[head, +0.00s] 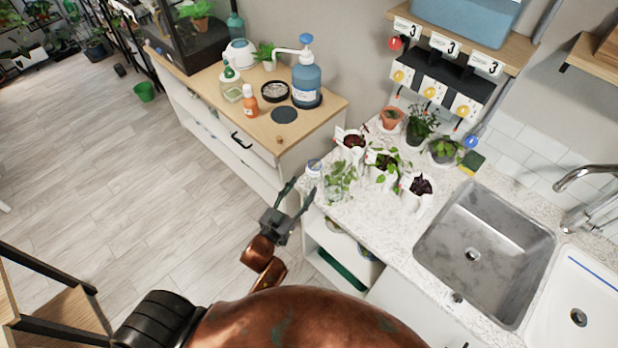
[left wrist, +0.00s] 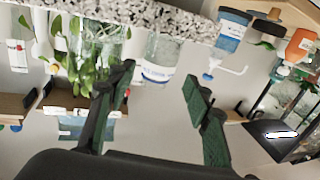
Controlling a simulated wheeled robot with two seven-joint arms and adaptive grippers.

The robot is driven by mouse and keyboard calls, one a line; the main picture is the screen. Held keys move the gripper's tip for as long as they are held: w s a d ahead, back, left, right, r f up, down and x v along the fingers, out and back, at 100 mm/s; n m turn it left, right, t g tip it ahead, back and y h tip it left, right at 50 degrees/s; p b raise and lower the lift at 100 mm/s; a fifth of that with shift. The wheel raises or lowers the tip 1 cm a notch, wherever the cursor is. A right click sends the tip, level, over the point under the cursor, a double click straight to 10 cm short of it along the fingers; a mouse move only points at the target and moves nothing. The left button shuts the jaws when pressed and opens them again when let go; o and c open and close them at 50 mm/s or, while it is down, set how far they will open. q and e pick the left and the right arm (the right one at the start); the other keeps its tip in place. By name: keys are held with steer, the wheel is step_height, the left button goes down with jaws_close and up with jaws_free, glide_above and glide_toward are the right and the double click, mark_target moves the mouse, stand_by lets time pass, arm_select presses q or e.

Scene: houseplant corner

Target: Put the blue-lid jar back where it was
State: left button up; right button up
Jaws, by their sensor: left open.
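The blue-lid jar (head: 314,169) is a small clear jar with a blue-rimmed top. It stands upright on the left corner of the speckled counter, left of a glass of green cuttings (head: 341,183). My left gripper (head: 299,190) is open and empty at the counter's left edge, just short of the jar. In the left wrist view, which is upside down, the jar (left wrist: 158,55) shows between and beyond the two fingers (left wrist: 158,82), apparently untouched. My right gripper is out of view.
The glass of cuttings (left wrist: 98,48) is close beside the jar. White pots with plants (head: 384,169) and a sink (head: 484,254) lie to the right. A wooden cabinet (head: 318,108) holds a blue pump bottle (head: 306,82), an orange bottle (head: 250,104) and a dark round disc (head: 284,115).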

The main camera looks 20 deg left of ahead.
arm_select(q)
steer(key=shift+s+a, duration=0.1)
steer(key=shift+s, duration=1.3)
steer(key=s+a+f+g, duration=0.1)
steer(key=s+f+g, duration=0.2)
steer(key=f, duration=1.3)
steer(key=s+a+f+g, duration=0.1)
steer(key=s+f+g, duration=0.25)
steer(key=f, duration=1.25)
steer(key=s+f+g+y, duration=0.1)
steer(key=s+f+g, duration=0.2)
steer(key=s+f, duration=0.75)
steer(key=s+a+f+g, duration=0.1)
steer(key=s+f+g, duration=0.1)
steer(key=s+f, duration=0.4)
steer(key=s+a+f+g, duration=0.2)
steer(key=s+f, duration=0.4)
steer(key=s, duration=0.9)
steer(key=s+a+f+g, duration=0.2)
steer(key=s+f+g, duration=0.1)
steer(key=s+f, duration=0.4)
steer(key=s, duration=0.3)
steer(key=shift+s+g+y, duration=0.25)
steer(key=shift+g+y, duration=0.1)
steer(key=shift+y, duration=0.05)
